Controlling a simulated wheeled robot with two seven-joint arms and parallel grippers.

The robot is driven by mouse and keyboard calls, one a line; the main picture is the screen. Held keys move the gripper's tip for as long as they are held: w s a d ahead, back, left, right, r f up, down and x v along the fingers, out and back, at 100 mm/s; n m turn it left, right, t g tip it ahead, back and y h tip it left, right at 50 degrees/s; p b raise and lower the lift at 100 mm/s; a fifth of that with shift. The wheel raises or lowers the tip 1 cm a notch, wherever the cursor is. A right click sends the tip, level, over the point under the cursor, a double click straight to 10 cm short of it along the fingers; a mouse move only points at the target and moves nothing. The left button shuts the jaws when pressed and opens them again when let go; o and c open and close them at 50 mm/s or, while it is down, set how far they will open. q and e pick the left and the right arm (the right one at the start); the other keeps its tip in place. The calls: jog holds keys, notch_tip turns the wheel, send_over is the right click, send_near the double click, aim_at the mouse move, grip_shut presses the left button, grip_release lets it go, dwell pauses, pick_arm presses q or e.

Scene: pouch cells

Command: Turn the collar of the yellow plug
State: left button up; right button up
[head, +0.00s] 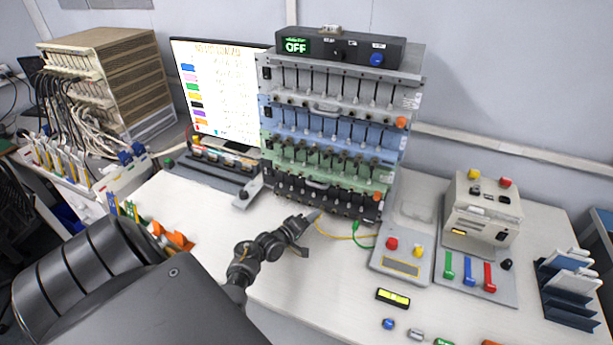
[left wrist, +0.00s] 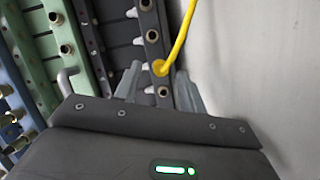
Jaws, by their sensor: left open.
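In the left wrist view the yellow plug (left wrist: 159,68) sits at a socket of a dark panel row (left wrist: 152,36), its yellow cable (left wrist: 183,35) rising from it. My left gripper (left wrist: 158,78) is open, with one finger on each side of the plug in the picture; I cannot tell whether they touch it. In the head view the left gripper (head: 309,217) is at the lowest, black row of the rack (head: 310,190), and the yellow cable (head: 338,236) runs right from its fingertips. The plug is hidden there. My right gripper is not in view.
A control box (head: 341,47) reading OFF tops the rack. A screen (head: 218,90) stands left. Right of the gripper are a green plug (head: 357,227), a button panel (head: 403,262) and a grey device (head: 481,215). Small parts lie at the front. Bare table lies below the cable.

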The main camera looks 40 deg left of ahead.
pick_arm(q)
jog(key=s, duration=0.3)
jog(key=s+r, duration=0.1)
jog(key=s, duration=0.6)
jog(key=shift+s+a+r+b, duration=0.15)
jog(key=shift+s+r+b, duration=0.05)
jog(key=shift+r+b, duration=0.1)
